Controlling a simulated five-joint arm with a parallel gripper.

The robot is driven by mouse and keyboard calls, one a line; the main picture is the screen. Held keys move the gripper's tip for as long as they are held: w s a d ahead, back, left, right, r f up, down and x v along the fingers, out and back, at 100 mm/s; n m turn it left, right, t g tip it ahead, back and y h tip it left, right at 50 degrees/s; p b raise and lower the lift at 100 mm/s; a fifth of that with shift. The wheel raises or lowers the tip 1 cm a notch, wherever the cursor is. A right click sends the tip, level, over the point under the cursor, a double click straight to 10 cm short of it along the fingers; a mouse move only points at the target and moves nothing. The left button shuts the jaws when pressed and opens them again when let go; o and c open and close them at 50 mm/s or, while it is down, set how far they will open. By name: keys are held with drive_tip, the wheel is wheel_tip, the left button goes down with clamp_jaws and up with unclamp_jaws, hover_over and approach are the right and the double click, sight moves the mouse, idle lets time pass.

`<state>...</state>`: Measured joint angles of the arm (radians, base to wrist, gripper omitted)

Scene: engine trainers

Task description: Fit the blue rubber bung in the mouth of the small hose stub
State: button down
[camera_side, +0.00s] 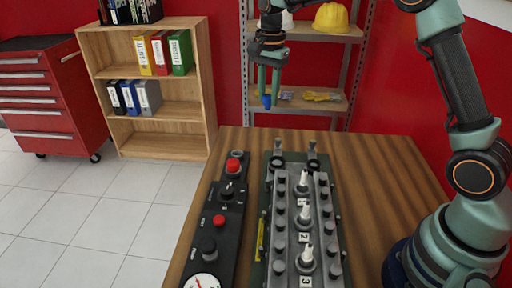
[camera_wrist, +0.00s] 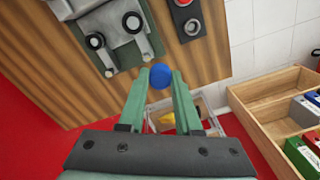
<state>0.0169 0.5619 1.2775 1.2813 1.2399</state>
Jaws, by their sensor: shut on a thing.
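The blue rubber bung (camera_side: 267,101) is between the fingertips of my gripper (camera_side: 269,93), high beyond the far edge of the table. In the wrist view the bung (camera_wrist: 160,76) shows as a round blue end between the green fingers of my gripper (camera_wrist: 161,82). Two hose stubs, a left one (camera_side: 277,148) and a right one (camera_side: 312,150), stick out from the far end of the grey engine block (camera_side: 299,225). In the wrist view they lie up and left of the bung, apart from it. I cannot tell which is the small one, and their mouths are not clear.
A black control panel (camera_side: 217,225) with red buttons and a gauge lies left of the engine block. Upright white parts (camera_side: 303,180) stand along the block. A metal shelf (camera_side: 325,98) with a yellow helmet stands behind the gripper. Bare wood (camera_side: 375,180) is right of the block.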

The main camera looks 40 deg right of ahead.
drive_tip(key=s+d+f, duration=0.3)
drive_tip(key=s, duration=0.4)
drive_tip(key=s+d+f, duration=0.2)
drive_tip(key=s+f, duration=0.1)
drive_tip(key=s, duration=0.4)
drive_tip(key=shift+f, duration=2.85)
drive_tip(key=shift+f, duration=0.9)
drive_tip(key=shift+c, duration=0.6)
unclamp_jaws()
wheel_tip(320, 180, up, 7)
idle(0.8)
drive_tip(key=shift+r, duration=0.1)
